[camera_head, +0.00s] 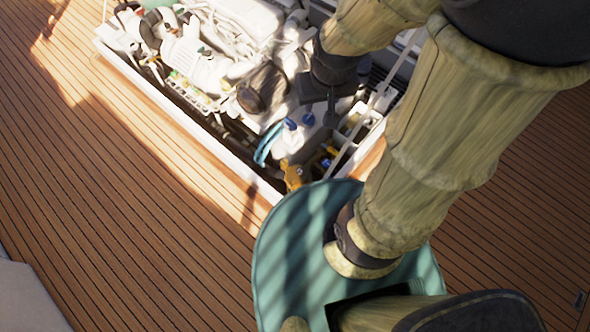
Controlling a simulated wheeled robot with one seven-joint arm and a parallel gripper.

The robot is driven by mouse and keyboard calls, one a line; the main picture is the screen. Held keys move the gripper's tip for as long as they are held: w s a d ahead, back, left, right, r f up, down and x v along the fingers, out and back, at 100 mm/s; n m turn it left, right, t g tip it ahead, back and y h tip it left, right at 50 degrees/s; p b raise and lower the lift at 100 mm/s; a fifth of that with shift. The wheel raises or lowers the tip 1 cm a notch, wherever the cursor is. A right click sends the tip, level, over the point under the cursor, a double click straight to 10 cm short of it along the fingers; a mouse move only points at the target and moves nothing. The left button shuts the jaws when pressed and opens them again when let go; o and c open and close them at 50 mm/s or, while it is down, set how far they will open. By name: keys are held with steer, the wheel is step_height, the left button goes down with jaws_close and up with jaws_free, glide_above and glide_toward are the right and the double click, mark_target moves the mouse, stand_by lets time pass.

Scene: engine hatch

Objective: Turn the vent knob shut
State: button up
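Two small blue knobs or caps (308,119) show on a white part in the open engine hatch, just below my gripper in the picture. Another blue piece (326,163) sits lower, beside a yellow-orange fitting (292,174). I cannot tell which of these is the vent knob, or how far it is turned. My gripper (330,105) is dark and hangs over the right part of the hatch, close above the blue knobs in the picture. Its fingers are small and partly lost against the dark parts behind, so I cannot tell their opening or whether they touch anything.
A white engine (215,50) with a dark round part (263,88) fills the hatch left of my gripper. A teal hose (266,145) curves below it. The hatch's white rim (185,125) borders the wooden deck (110,190), which is clear at left. My arm hides much of the right side.

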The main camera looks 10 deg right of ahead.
steer(key=o, duration=0.3)
steer(key=n+g+b, duration=0.2)
steer(key=n+b, duration=0.3)
steer(key=b, duration=3.1)
glide_above(299, 170)
step_height(299, 170, down, 50)
steer(key=shift+a+r, duration=0.2)
steer(key=shift+r, duration=0.05)
steer(key=shift+s, duration=0.1)
steer(key=f+b, duration=0.2)
steer(key=f, duration=0.3)
steer(key=f+b, duration=0.3)
steer(key=f, duration=0.3)
steer(key=f+b, duration=0.2)
steer(key=f, duration=0.4)
steer(key=shift+d+f, duration=0.2)
steer(key=shift+d, duration=0.1)
steer(key=c, duration=1)
